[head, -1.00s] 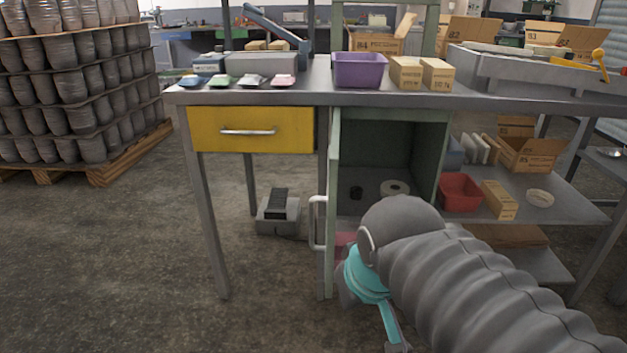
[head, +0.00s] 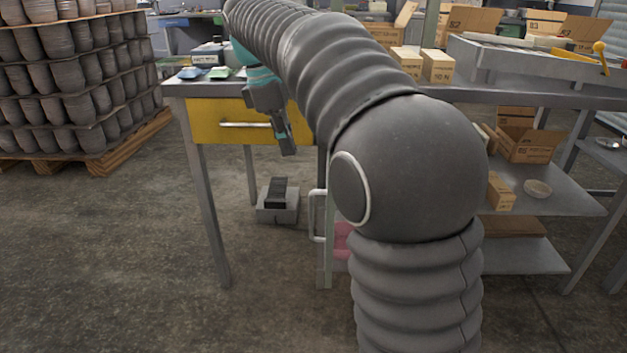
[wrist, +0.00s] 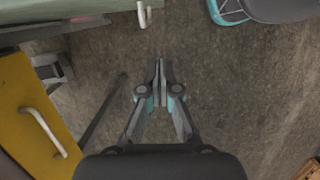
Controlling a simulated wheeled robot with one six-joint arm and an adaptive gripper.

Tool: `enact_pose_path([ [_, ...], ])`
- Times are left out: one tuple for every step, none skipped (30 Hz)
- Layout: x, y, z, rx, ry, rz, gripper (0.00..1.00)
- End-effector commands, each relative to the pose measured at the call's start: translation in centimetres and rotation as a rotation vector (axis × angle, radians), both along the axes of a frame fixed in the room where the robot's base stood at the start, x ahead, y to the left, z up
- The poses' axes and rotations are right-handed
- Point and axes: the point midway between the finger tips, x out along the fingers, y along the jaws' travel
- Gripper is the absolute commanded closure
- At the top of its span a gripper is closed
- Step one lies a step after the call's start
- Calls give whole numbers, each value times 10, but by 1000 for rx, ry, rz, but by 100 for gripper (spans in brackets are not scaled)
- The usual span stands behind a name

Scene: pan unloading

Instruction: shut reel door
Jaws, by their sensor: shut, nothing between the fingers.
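The reel door (head: 328,255) stands open, swung out towards me and seen nearly edge-on at the left of the green cabinet. Its pale bar handle (head: 317,215) faces left. My arm hides the cabinet opening and the reel inside. My gripper (head: 288,150) is shut and empty, pointing down in front of the yellow drawer, above and left of the handle. In the wrist view my gripper (wrist: 160,66) has its fingers together over bare floor. The door handle also shows in the wrist view (wrist: 145,14), at the top edge, apart from the fingers.
The yellow drawer (head: 215,122) is close behind my gripper; its handle (wrist: 45,132) shows in the wrist view. A grey box (head: 278,205) sits on the floor under the bench. A shelf with cartons (head: 530,140) is at the right. The floor in front left is clear.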

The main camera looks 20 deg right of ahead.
Motion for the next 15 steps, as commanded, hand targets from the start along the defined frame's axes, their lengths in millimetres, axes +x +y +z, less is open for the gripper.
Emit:
enact_pose_path([
  [4, 2, 0, -4, 12, 15, 100],
  [6, 3, 0, -6, 16, 24, 100],
  [7, 3, 0, -7, 21, 30, 100],
  [7, 3, -1, -8, 25, 32, 100],
  [8, 3, -3, -8, 27, 35, 100],
  [7, 2, -6, -9, 28, 35, 100],
  [7, 2, -9, -9, 28, 35, 100],
  [7, 1, -12, -10, 29, 35, 100],
  [6, -1, -18, -9, 29, 34, 100],
  [5, -2, -22, -9, 28, 34, 100],
  [5, -3, -27, -9, 29, 34, 100],
  [4, -5, -34, -9, 29, 33, 100],
  [4, -6, -40, -9, 29, 33, 100],
  [3, -8, -46, -8, 29, 33, 100],
  [3, -9, -53, -8, 28, 33, 100],
])
